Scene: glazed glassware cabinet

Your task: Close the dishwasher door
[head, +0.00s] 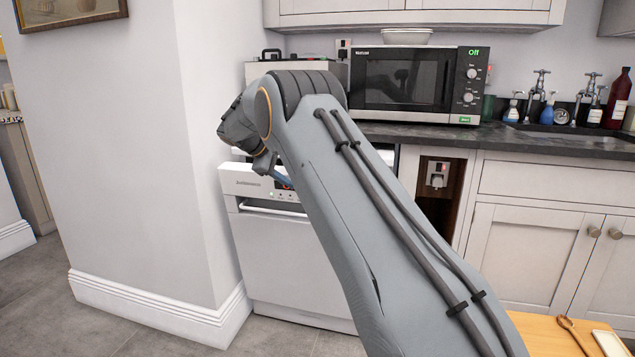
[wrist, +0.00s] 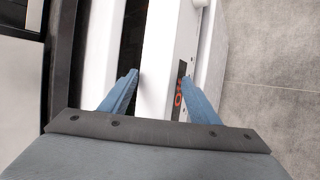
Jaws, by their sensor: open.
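The white dishwasher (head: 285,265) stands under the counter, just right of the white wall corner. Its door looks slightly ajar, with the top leaning out. The door's control panel (head: 243,184) shows lettering and small lights, partly hidden by my arm. My gripper (head: 273,170) is at the top of the door. In the wrist view my open gripper (wrist: 160,85) has its blue fingers on either side of the door's white top edge (wrist: 158,50). The left finger is by a dark gap behind the door, the right by the red display. I cannot tell whether they touch the door.
A black microwave (head: 405,82) stands on the dark counter (head: 400,133) above. The white wall (head: 140,140) rises close on the left. Grey tiled floor (head: 270,335) is open in front of the door. A wooden surface (head: 550,335) with a spoon is at lower right.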

